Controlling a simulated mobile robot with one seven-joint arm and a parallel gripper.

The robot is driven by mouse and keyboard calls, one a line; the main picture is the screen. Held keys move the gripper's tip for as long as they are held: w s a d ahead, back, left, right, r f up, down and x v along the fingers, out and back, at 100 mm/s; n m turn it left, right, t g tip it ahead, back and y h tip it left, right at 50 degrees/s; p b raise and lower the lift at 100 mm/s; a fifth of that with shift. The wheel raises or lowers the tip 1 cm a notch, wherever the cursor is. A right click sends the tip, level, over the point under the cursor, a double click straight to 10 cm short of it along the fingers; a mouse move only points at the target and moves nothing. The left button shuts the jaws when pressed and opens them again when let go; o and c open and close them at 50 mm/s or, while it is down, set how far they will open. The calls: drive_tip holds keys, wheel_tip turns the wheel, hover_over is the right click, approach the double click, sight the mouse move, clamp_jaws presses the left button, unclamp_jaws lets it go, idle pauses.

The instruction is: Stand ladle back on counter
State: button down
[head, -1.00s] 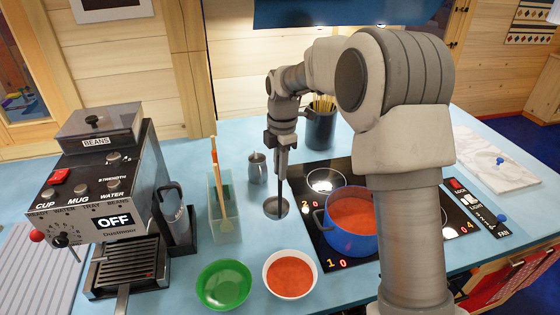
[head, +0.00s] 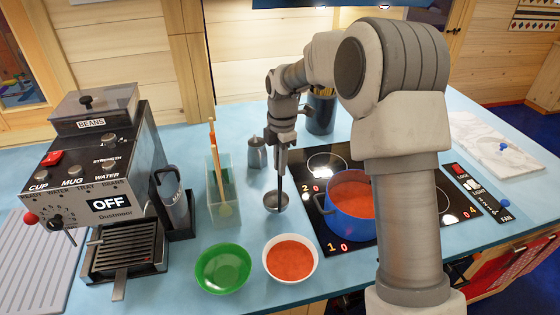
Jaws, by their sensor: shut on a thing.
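The ladle (head: 275,201) has a dark, thin upright handle and a round metal bowl. Its bowl is at or just above the blue counter (head: 205,258), left of the black cooktop; I cannot tell whether it touches. My gripper (head: 281,160) is shut on the top of the ladle's handle, which hangs upright below it. A blue pot (head: 349,230) of red soup stands on the cooktop to the right. A white bowl (head: 290,258) of red soup stands in front of the ladle.
A green bowl (head: 222,268) is left of the white bowl. A clear container (head: 222,195) with wooden utensils and a small metal jug (head: 256,153) stand near the ladle. A coffee machine (head: 110,190) is at left. The cooktop (head: 325,163) is at right.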

drive_tip(key=shift+f, duration=0.45)
drive_tip(key=shift+f+b, duration=0.45)
drive_tip(key=shift+f, duration=0.2)
idle(0.3)
idle(0.3)
drive_tip(key=c, duration=0.8)
unclamp_jaws()
drive_tip(key=shift+o, duration=0.2)
drive_tip(key=shift+r, duration=0.1)
wheel_tip(320, 180, up, 17)
drive_tip(key=shift+s+d+r+b, duration=0.15)
drive_tip(key=shift+s+d+b, duration=0.1)
drive_tip(key=shift+d+b, duration=0.05)
